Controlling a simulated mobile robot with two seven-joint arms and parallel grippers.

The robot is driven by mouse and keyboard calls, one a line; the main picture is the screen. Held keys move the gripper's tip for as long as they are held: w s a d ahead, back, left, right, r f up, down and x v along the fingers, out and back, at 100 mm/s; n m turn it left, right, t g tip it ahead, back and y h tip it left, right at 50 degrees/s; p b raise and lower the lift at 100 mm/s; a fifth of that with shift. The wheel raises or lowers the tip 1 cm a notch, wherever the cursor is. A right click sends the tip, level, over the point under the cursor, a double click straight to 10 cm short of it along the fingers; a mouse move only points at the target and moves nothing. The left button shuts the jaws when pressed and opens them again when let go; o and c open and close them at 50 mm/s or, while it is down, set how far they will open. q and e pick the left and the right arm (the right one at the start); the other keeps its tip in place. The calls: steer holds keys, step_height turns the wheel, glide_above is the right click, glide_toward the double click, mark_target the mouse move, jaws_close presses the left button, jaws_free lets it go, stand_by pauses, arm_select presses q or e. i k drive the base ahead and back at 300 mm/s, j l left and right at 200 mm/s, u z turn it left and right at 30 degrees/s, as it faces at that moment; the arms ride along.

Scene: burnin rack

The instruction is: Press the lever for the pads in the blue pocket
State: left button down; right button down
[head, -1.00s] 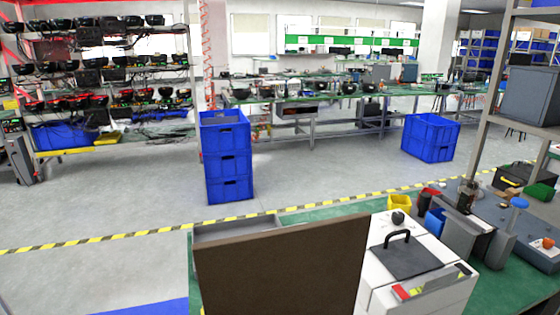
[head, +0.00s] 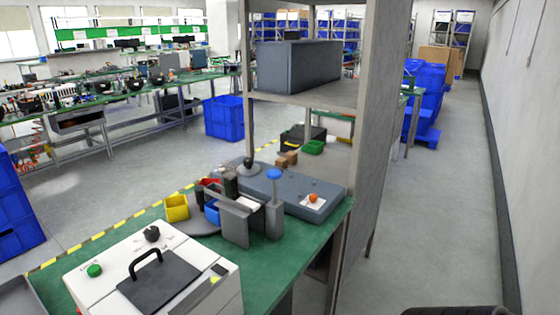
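A small blue pocket (head: 211,214) sits on the green bench, partly hidden behind an upright grey plate (head: 236,225). A yellow pocket (head: 176,207) and a partly hidden red pocket (head: 208,184) are beside it. A grey post with a blue round top (head: 274,175) stands just right of the plate. I cannot tell whether this is the lever. A flat grey-blue unit (head: 295,185) with an orange knob (head: 313,197) lies behind and right of the post. No pads can be made out inside the blue pocket. Neither gripper is in view.
A white box (head: 215,290) with a black-handled dark lid (head: 158,283) and a green button (head: 94,270) stands at the bench's near end. A rack upright and grey panel (head: 375,120) border the bench on the right. Open floor (head: 445,220) lies beyond, before the wall.

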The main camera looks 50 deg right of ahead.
mark_target(274, 174)
steer(key=l, duration=1.25)
steer(key=k, duration=0.05)
